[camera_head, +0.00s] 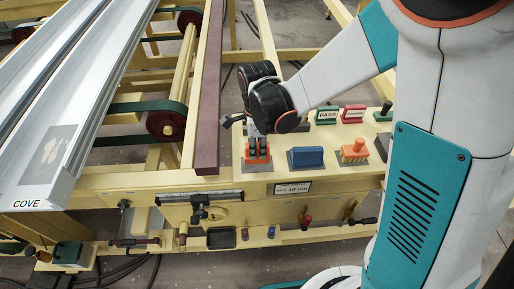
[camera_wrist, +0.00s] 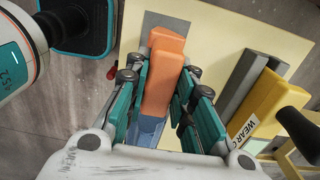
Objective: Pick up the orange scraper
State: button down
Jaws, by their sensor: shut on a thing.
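The orange scraper (camera_wrist: 158,92) is between the fingers of my gripper (camera_wrist: 161,105) in the wrist view, with a blue-grey part below its orange body. My gripper is shut on it. In the head view my gripper (camera_head: 258,143) points down at the left end of the cream panel, and the orange of the scraper (camera_head: 257,158) shows just under the fingertips. I cannot tell whether the scraper still touches the panel. Its upper part is hidden by the fingers in the head view.
On the cream panel (camera_head: 332,136) stand a blue block (camera_head: 306,157), an orange knobbed piece (camera_head: 354,151), a green PASS block (camera_head: 327,114) and a red block (camera_head: 353,113). A dark red rail (camera_head: 208,105) runs close to my gripper's left. A yellow lettered block (camera_wrist: 258,107) shows in the wrist view.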

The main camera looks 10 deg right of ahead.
notch_tip(320, 180, up, 18)
jog(key=p, duration=1.1)
jog(key=shift+p, duration=0.3)
